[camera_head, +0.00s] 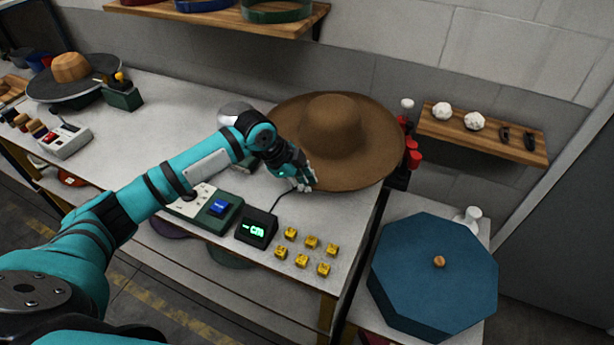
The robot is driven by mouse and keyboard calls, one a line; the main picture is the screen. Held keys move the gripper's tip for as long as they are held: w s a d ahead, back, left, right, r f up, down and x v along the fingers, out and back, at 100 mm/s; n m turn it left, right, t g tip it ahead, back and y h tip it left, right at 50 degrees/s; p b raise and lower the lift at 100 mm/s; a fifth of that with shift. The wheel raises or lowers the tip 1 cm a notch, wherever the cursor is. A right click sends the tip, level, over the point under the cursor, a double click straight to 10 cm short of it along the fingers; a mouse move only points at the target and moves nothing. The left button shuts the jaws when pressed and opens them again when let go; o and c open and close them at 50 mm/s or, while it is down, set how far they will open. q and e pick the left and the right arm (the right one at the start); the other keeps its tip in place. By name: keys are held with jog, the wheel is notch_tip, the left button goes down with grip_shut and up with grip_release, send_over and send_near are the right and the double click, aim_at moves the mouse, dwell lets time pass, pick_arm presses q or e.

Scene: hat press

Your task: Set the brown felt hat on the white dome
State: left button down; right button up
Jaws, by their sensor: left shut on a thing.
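The brown felt hat (340,122) has a wide round brim and is crown up at the right end of the white table. My left gripper (303,182) is shut on the near left edge of its brim. I cannot tell whether the brim rests on the table or hangs just above it. A pale rounded top (235,111), which may be the white dome, shows left of the hat behind my left arm. My arm hides its lower part. My right gripper is not in view.
A blue octagonal box (435,275) is at lower right.

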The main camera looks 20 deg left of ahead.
pick_arm(q)
jog(key=shift+w+f+b, duration=0.15)
jog(key=shift+f+b, duration=0.4)
jog(key=shift+f, duration=0.3)
notch_tip(320, 180, down, 3)
jog(key=b, duration=0.2)
jog(key=shift+w+b, duration=0.15)
jog(key=shift+b, duration=0.2)
jog(key=shift+f+b, duration=2.5)
jog(key=shift+f, duration=1)
jog(key=shift+f+b, duration=0.3)
jog(key=shift+f, duration=0.35)
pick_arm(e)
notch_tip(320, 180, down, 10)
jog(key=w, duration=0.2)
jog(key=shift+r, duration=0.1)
pick_arm(q)
jog(key=shift+f+b, duration=0.4)
jog(key=shift+f, duration=0.65)
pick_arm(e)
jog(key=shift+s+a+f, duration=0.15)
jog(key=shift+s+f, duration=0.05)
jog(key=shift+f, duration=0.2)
